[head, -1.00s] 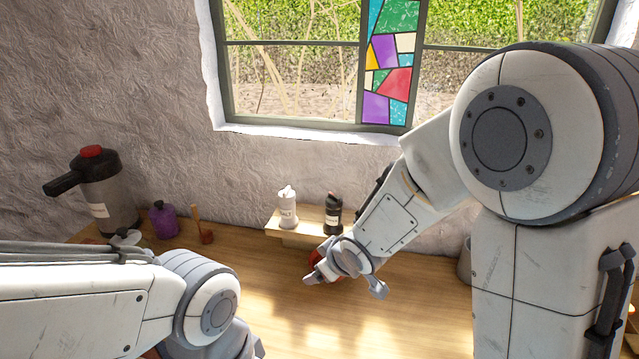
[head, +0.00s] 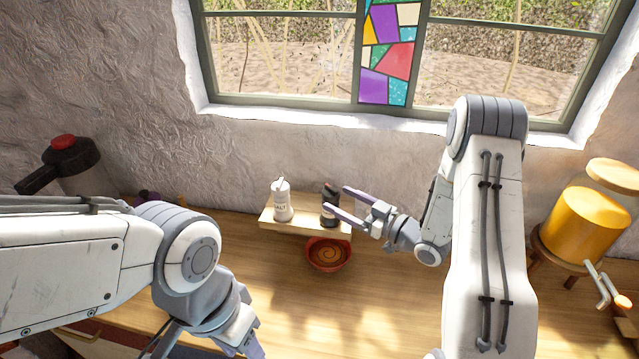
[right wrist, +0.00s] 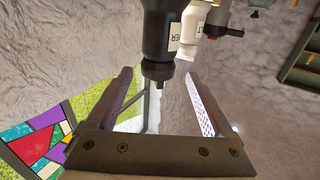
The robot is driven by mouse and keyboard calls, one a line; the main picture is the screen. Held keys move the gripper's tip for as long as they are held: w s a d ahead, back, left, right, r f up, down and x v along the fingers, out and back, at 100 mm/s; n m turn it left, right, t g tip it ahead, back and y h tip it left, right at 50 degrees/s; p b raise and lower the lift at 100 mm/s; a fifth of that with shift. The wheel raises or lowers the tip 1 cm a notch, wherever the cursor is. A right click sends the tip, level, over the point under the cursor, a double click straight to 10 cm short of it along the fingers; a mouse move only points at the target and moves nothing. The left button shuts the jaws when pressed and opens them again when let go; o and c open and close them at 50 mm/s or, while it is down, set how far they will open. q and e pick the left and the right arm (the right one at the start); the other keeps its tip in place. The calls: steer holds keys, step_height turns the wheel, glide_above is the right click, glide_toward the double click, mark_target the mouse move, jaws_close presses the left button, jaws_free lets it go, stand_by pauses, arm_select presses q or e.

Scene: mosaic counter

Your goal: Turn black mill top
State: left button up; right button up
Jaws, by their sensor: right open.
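The black mill (head: 329,207) stands upright on a small wooden shelf, beside the white salt mill (head: 282,201). My right gripper (head: 341,202) is open and reaches in from the right, its fingers pointing left at the black mill. In the right wrist view, which is upside down, the black mill (right wrist: 158,38) hangs from the top edge. Its narrow top knob lies between the two open fingers (right wrist: 158,78), with gaps on both sides. The white salt mill (right wrist: 190,38) is behind it.
The wooden shelf (head: 300,231) stands against the wall on the wooden counter (head: 300,300). A red bowl (head: 327,255) sits just in front of it. A yellow container (head: 584,222) stands at the right. The counter's middle is clear.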

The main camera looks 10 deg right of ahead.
mark_target(324, 190)
steer(key=p+x, duration=0.2)
steer(key=x, duration=0.3)
steer(key=shift+w, duration=0.4)
steer(key=shift+w+a, duration=0.45)
steer(key=shift+w, duration=0.1)
jaws_close()
